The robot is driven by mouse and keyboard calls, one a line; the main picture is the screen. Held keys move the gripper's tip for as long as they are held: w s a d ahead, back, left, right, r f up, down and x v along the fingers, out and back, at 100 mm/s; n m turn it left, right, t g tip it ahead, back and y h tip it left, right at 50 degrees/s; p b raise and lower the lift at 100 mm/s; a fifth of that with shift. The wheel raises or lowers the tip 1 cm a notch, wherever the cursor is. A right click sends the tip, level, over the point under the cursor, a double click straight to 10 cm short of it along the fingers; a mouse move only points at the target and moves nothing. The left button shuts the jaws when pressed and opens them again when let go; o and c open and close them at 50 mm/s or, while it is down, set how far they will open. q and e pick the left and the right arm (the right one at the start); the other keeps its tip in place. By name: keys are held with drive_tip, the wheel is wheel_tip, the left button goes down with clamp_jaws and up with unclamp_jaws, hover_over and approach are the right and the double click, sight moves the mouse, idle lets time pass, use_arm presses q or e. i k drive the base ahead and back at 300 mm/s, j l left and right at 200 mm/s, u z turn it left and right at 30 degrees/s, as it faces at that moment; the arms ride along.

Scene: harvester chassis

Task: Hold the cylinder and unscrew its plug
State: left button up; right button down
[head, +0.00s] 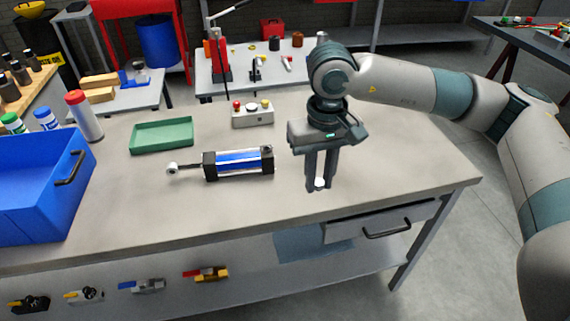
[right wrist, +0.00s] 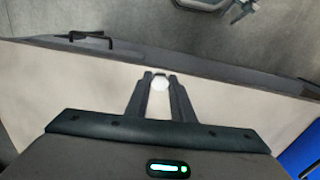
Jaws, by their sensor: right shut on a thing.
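The cylinder (head: 238,161), blue and silver with black end blocks, lies on its side on the workbench. Its rod with a round eye end points left. My right gripper (head: 319,185) is right of the cylinder and apart from it, pointing down over the bench. It is shut on a small white plug (head: 320,183) between its fingertips. The right wrist view also shows the white plug (right wrist: 160,83) at the tips of the right gripper (right wrist: 160,85). Whether the plug touches the bench I cannot tell. My left gripper is in neither view.
A green tray (head: 162,149) lies behind and left of the cylinder, and a button box (head: 252,121) behind it. A blue bin (head: 40,205) and a red-capped bottle (head: 84,118) stand at the left. A drawer (head: 380,222) hangs under the front edge. The bench right of my gripper is clear.

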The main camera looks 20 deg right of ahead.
sight(212, 164)
drive_tip(key=i+l+u, duration=0.1)
drive_tip(key=l+u, duration=0.25)
drive_tip(key=l, duration=0.25)
drive_tip(key=l+u, duration=0.35)
drive_tip(key=l, duration=0.3)
drive_tip(key=l+u, duration=0.35)
drive_tip(key=l, duration=0.3)
